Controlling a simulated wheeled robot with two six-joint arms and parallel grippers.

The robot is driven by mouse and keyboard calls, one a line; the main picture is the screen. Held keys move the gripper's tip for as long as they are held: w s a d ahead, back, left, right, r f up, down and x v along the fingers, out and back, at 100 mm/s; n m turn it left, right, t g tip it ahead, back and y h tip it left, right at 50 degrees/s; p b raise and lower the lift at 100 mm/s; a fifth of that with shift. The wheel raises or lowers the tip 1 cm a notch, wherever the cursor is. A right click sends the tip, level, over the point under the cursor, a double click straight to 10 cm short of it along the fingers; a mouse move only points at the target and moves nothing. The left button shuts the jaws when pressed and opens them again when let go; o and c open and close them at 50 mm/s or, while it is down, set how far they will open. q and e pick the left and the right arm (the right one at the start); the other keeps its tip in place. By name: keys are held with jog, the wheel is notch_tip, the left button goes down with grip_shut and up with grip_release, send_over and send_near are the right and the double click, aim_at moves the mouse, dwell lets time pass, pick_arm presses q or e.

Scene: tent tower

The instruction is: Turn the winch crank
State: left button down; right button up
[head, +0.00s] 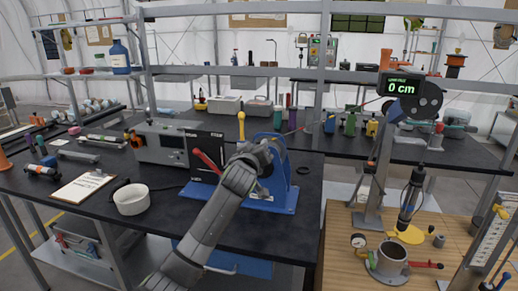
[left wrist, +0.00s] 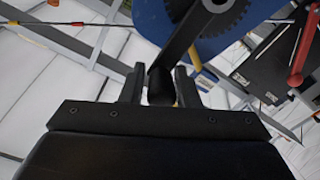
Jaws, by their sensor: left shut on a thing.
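The blue winch (head: 288,183) stands on the black bench in the middle of the head view. My left gripper (head: 263,153) reaches over its front and covers much of it, including most of the crank. In the left wrist view the dark crank arm (left wrist: 187,38) runs down from the blue winch (left wrist: 222,42) and a toothed wheel. The crank's black handle (left wrist: 160,88) sits between the two fingers of my left gripper (left wrist: 160,90), which is shut on it. My right gripper is not in view.
A display reading 0 cm (head: 404,87) hangs above a black hanging device (head: 411,196) at the right. A red lever (head: 207,160) stands close left of my arm. A metal pot (head: 391,259) stands on the wooden surface.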

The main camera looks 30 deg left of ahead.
pick_arm(q)
jog(key=shift+f, duration=0.45)
jog(key=c, duration=1.3)
grip_release()
jog(key=shift+c, duration=0.2)
jog(key=shift+o, duration=0.5)
jog(key=shift+a+r, duration=0.1)
jog(key=shift+r, duration=0.1)
jog(key=shift+s, duration=0.1)
jog(key=b+v, duration=0.2)
jog(key=v, duration=1.5)
jog(key=shift+s+r, duration=0.1)
jog(key=shift+s, duration=0.05)
